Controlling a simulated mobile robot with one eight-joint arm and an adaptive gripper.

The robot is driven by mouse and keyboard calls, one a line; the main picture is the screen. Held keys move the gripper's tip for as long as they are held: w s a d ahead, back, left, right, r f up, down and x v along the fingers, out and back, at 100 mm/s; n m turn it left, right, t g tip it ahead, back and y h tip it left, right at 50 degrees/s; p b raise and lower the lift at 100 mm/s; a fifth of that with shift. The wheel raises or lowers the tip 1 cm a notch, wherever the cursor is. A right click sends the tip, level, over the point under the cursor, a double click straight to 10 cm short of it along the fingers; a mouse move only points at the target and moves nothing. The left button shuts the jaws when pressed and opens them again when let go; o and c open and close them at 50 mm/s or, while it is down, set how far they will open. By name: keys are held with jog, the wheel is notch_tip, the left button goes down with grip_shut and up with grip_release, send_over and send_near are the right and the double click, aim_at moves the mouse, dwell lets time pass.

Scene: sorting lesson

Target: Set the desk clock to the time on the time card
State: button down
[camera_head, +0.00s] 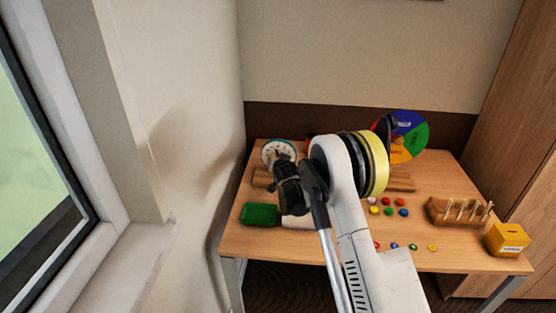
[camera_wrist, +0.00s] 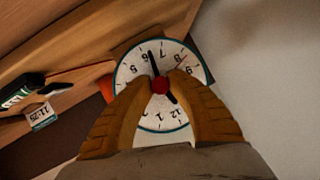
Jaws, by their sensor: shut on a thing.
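The desk clock (camera_wrist: 126,73) has a round white face with a blue-green rim and shows upside down in the wrist view. My gripper (camera_wrist: 160,82) is shut on the red knob (camera_wrist: 160,86) at its centre. A long dark hand points up near the 6; a shorter one points to the lower right, near the 11, partly hidden by a finger. The time card (camera_wrist: 42,117) stands at the left, upside down, and seems to read 11:25. In the head view the clock (camera_head: 270,150) is at the table's back left, with my gripper (camera_head: 284,172) in front of it.
On the table (camera_head: 300,250) are a green tray (camera_head: 260,214), coloured balls or buttons (camera_head: 388,211), a wooden peg block (camera_head: 442,212), a yellow box (camera_head: 508,240) and a coloured wheel (camera_head: 413,140). The wall is close on the left. A dark green item (camera_wrist: 18,90) lies near the card.

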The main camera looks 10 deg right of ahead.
jog(key=c, duration=1.2)
grip_release()
jog(key=shift+c, duration=0.2)
jog(key=v, duration=1.2)
